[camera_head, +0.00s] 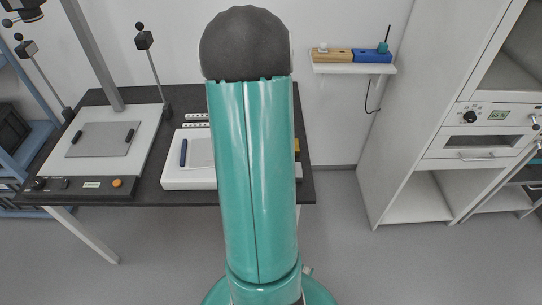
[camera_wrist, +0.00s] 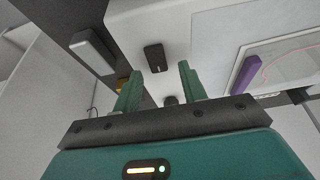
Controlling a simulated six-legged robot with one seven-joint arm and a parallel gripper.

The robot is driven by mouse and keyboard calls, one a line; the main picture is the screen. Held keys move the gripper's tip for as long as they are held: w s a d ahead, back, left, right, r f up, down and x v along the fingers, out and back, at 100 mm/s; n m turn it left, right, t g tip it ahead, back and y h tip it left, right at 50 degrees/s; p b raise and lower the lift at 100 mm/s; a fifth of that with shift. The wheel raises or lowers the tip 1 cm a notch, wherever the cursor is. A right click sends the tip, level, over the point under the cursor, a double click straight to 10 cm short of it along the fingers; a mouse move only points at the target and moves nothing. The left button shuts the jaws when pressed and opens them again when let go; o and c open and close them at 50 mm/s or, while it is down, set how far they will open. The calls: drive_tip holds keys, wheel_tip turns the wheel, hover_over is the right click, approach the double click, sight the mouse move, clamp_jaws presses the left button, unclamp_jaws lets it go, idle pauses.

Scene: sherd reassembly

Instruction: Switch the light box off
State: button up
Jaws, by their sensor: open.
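The white light box (camera_head: 188,178) lies on the dark bench, its right part hidden behind my arm. In the wrist view its pale casing (camera_wrist: 130,22) fills the upper middle, with a pale panel (camera_wrist: 285,66) at right. A small black switch (camera_wrist: 155,57) sits on the casing, just beyond my fingertips in the picture. I cannot tell its position or whether the panel is lit. My gripper (camera_wrist: 158,80) is open, its green fingers apart with nothing held between them. It is hidden in the head view.
A pale block (camera_wrist: 92,50) is left of the casing. A copy stand (camera_head: 60,160) stands left on the bench (camera_head: 190,199). A shelf (camera_head: 350,69) and cabinet (camera_head: 400,120) are right.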

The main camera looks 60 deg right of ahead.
drive_tip(key=v, duration=1.3)
drive_tip(key=shift+a+r, duration=0.25)
drive_tip(key=shift+r, duration=0.05)
drive_tip(key=shift+s, duration=0.1)
idle(0.4)
drive_tip(key=w+a+r+n+t+y, duration=0.1)
drive_tip(key=w+a+r+n+t, duration=0.2)
drive_tip(key=w+a, duration=0.45)
drive_tip(key=w+a+r+n+y, duration=0.25)
drive_tip(key=w+a+r, duration=0.25)
drive_tip(key=a, duration=0.6)
drive_tip(key=s+a+r+n, duration=0.1)
drive_tip(key=a+r+n, duration=0.2)
drive_tip(key=a, duration=0.7)
drive_tip(key=s+a+r+n, duration=0.2)
drive_tip(key=a+r+n, duration=0.2)
drive_tip(key=a, duration=0.6)
drive_tip(key=shift+s+r+t, duration=0.2)
drive_tip(key=shift+t, duration=0.1)
drive_tip(key=shift+y, duration=0.25)
